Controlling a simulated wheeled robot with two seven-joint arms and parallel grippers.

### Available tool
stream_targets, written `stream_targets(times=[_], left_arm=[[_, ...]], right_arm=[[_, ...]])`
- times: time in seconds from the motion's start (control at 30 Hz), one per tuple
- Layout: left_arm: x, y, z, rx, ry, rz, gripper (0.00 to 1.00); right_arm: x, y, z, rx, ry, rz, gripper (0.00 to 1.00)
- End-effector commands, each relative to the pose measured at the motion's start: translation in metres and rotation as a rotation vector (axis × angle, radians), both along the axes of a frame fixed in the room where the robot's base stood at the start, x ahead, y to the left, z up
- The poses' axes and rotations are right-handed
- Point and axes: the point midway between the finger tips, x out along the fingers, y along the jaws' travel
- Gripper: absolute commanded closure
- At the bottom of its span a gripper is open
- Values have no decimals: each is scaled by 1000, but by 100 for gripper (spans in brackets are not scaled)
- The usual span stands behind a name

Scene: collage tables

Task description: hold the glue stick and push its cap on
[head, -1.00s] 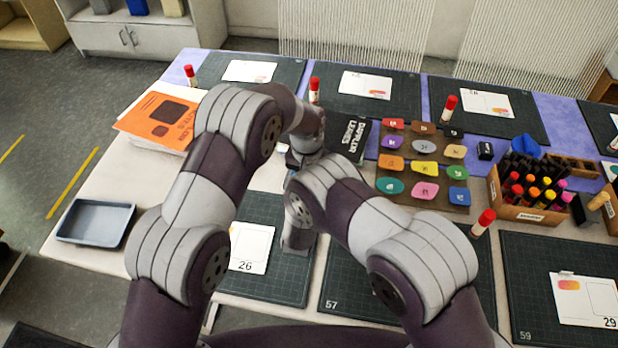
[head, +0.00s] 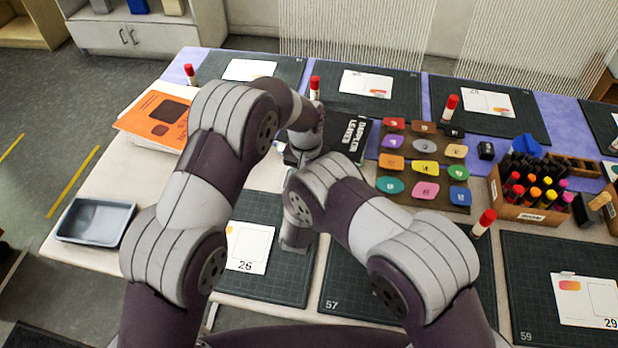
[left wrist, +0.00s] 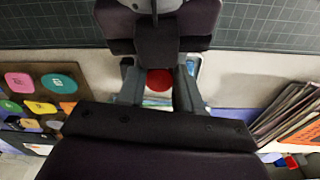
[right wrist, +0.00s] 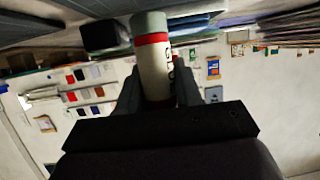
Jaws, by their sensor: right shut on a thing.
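In the right wrist view my right gripper (right wrist: 158,95) is shut on the glue stick (right wrist: 154,68), a white tube with dark lettering, a red ring and a pale grey end pointing away. In the left wrist view a round red cap (left wrist: 159,80) shows between the fingertips of my left gripper (left wrist: 160,86), close to both. I cannot tell whether the fingers press on it. In the head view both hands meet near the middle of the table, and my arms hide the stick and the cap.
Other capped glue sticks (head: 484,222) stand around the table. An orange booklet stack (head: 155,118) and a blue-grey tray (head: 95,222) are at left. A board of coloured pieces (head: 424,168) and a marker box (head: 530,205) lie to the right. A dark mat (head: 375,300) lies in front.

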Motion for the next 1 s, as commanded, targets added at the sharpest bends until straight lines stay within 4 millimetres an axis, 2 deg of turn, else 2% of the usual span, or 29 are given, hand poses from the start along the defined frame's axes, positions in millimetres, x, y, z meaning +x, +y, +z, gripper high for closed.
stream_targets(times=[0.03, 0.3, 0.37, 0.4, 0.67, 1.0], left_arm=[[-13, 1, 1, 13, 41, -5, 60], [-13, 0, 9, 10, 39, -6, 60], [-13, 0, 9, 9, 38, -6, 82], [-12, 0, 10, 9, 37, -7, 83], [-11, 2, 10, 11, 34, -4, 83], [-9, 3, 8, 11, 29, -3, 75]], right_arm=[[4, 0, 3, 8, -5, -3, 100], [3, -3, -2, 7, 9, -8, 100], [2, -4, -3, 6, 11, -8, 100], [2, -4, -3, 6, 12, -8, 100], [0, -5, -4, 4, 14, -12, 100], [0, -6, -4, 3, 12, -13, 100]])
